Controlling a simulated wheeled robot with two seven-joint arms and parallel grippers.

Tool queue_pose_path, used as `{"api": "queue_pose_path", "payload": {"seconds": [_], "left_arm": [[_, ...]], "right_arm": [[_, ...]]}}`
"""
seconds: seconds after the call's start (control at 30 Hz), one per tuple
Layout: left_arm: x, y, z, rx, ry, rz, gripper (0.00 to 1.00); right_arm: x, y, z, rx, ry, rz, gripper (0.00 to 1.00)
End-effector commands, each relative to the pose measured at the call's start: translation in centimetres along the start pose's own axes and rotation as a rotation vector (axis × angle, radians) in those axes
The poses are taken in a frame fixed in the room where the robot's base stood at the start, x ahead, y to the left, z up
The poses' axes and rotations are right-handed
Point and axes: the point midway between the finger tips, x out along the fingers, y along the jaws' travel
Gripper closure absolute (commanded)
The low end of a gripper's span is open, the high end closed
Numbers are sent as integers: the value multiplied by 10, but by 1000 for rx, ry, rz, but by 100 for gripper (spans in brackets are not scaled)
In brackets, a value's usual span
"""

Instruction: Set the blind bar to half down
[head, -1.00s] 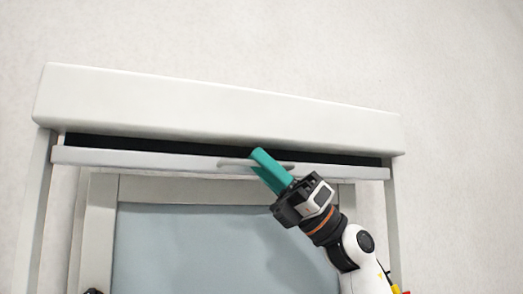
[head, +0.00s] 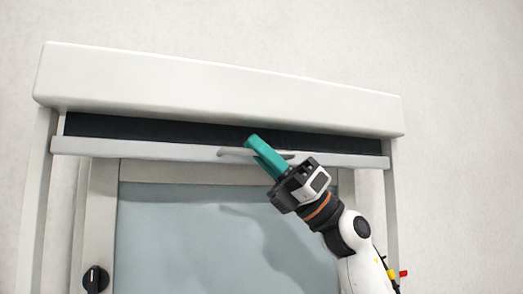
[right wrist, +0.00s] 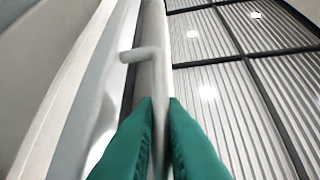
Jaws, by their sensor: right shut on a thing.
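The white blind bar (head: 120,149) runs across the window just below the blind's housing (head: 215,90). A narrow dark strip of blind (head: 150,127) shows between housing and bar, so the bar is near the top. A pale handle (head: 232,153) sits at the bar's middle. My right gripper (head: 256,144), with teal fingers, is shut on the handle; the fingers hide part of it. In the right wrist view the teal fingers (right wrist: 161,105) reach up along the handle, whose bent end (right wrist: 138,54) shows beyond them. My left gripper is not in view.
The window pane (head: 190,235) below the bar is grey-blue and clear apart from my right arm. White side rails (head: 35,215) flank it. A black knob (head: 95,279) sits on the window frame at lower left.

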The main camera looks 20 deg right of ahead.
Motion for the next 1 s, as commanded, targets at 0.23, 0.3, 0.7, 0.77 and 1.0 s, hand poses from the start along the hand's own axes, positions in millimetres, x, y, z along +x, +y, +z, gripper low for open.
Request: {"api": "queue_pose_path", "payload": {"seconds": [0.23, 0.3, 0.7, 0.77, 1.0], "left_arm": [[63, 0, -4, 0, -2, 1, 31], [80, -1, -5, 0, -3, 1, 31], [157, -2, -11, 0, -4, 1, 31], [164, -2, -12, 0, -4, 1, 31], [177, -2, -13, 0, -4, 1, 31]], "right_arm": [[-54, 17, 54, 2, 0, 3, 100], [-69, 22, 70, 4, -1, 3, 100], [-140, 42, 141, 3, -1, 2, 100], [-147, 45, 148, 3, -1, 2, 100], [-160, 48, 161, 1, -2, 1, 100]]}}
